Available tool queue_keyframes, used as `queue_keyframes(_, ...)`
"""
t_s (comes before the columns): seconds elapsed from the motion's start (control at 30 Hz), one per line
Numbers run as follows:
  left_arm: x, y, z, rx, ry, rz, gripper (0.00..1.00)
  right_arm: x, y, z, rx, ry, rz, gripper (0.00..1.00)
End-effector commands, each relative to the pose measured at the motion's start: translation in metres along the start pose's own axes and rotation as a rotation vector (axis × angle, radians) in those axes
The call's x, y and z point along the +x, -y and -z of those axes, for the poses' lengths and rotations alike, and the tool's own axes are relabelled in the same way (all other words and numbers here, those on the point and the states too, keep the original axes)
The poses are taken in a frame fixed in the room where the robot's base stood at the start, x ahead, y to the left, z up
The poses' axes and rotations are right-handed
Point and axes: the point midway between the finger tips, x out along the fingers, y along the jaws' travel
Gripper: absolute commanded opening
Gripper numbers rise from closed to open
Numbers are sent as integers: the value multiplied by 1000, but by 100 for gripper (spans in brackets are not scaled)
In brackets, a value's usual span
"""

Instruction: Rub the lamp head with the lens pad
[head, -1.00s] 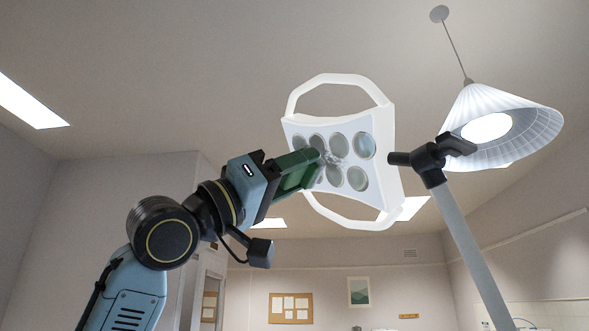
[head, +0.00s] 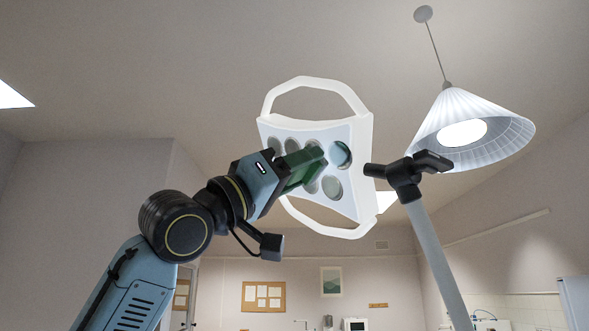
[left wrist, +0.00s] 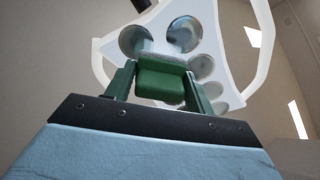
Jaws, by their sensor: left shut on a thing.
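The lamp head (head: 352,182) is a white panel with several round grey-green lenses and a white loop handle above and below. It also fills the upper middle of the left wrist view (left wrist: 212,45). My left gripper (head: 304,166) is in front of its face and hides some of the middle lenses. In the left wrist view, its green fingers are shut on the lens pad (left wrist: 162,82), a green block with a grey top layer. The pad's grey side faces the lenses; I cannot tell whether it touches them. My right gripper is out of view.
A black joint (head: 402,174) on a grey pole (head: 438,255) stands close at the lamp head's right. A white pleated pendant lamp (head: 470,125) hangs beyond it. A pinboard (head: 263,297) and a picture (head: 331,282) are on the far wall. The space left of the arm is clear.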

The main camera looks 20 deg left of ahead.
Motion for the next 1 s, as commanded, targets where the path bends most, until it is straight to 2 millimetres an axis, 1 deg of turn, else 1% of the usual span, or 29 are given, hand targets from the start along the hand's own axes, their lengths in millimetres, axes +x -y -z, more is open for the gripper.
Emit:
queue_keyframes(0.37, 1, 0, 0, 0, 0, 0, 35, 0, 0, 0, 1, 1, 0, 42)
queue_keyframes(1.0, 14, 0, 0, 0, 0, 0, 35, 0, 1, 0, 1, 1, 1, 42)
